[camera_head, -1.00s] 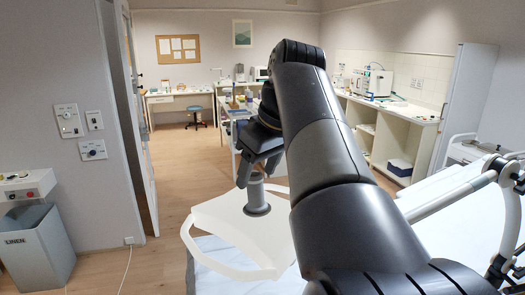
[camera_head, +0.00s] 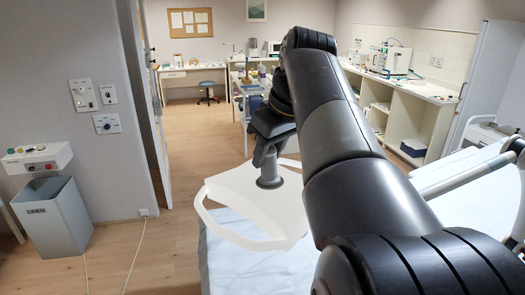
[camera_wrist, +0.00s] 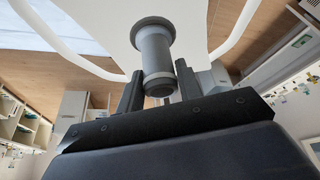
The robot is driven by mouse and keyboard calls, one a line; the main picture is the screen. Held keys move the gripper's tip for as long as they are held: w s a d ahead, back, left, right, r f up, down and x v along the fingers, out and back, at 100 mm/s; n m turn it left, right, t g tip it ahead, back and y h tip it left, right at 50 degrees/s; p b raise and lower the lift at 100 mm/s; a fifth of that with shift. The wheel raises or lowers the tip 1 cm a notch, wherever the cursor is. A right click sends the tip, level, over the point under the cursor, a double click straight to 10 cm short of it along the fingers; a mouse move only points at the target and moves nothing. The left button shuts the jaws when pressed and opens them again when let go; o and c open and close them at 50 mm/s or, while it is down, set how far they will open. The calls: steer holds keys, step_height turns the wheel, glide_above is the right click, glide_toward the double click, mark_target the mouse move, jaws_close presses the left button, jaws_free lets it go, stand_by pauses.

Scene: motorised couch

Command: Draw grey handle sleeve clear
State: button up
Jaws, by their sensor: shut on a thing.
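The grey handle sleeve (camera_head: 269,176) is a short upright cylinder with a wider collar at its lower end. It stands at a white, rounded panel with side rails (camera_head: 232,198), which lies over the foot of the couch. In the wrist view the sleeve (camera_wrist: 154,54) shows between the two dark fingers, its collar against the white panel. My gripper (camera_head: 266,156) is shut on the sleeve from above; in the wrist view my gripper (camera_wrist: 158,80) has one finger on each side. I cannot tell whether there is a gap under the collar.
The white couch (camera_head: 480,210) extends to the right, with a pale rail (camera_head: 465,172) beside it. A grey linen bin (camera_head: 55,215) and wall controls (camera_head: 83,95) stand left. Open wooden floor lies between bin and couch. A trolley (camera_head: 243,95) and counters are behind.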

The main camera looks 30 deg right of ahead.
steer(key=shift+c, duration=0.7)
steer(key=o, duration=0.3)
steer(key=c, duration=0.4)
steer(key=shift+w+r+p, duration=0.1)
steer(key=shift+r+p, duration=1.3)
steer(key=shift+p, duration=0.05)
steer(key=shift+r, duration=0.2)
steer(key=shift+w+a+r, duration=0.1)
steer(key=shift+w+r, duration=0.05)
steer(key=shift+r, duration=1.05)
steer(key=shift+w+r, duration=0.1)
steer(key=shift+r, duration=1.05)
steer(key=shift+r, duration=0.2)
steer(key=shift+r, duration=0.35)
step_height(320, 180, up, 6)
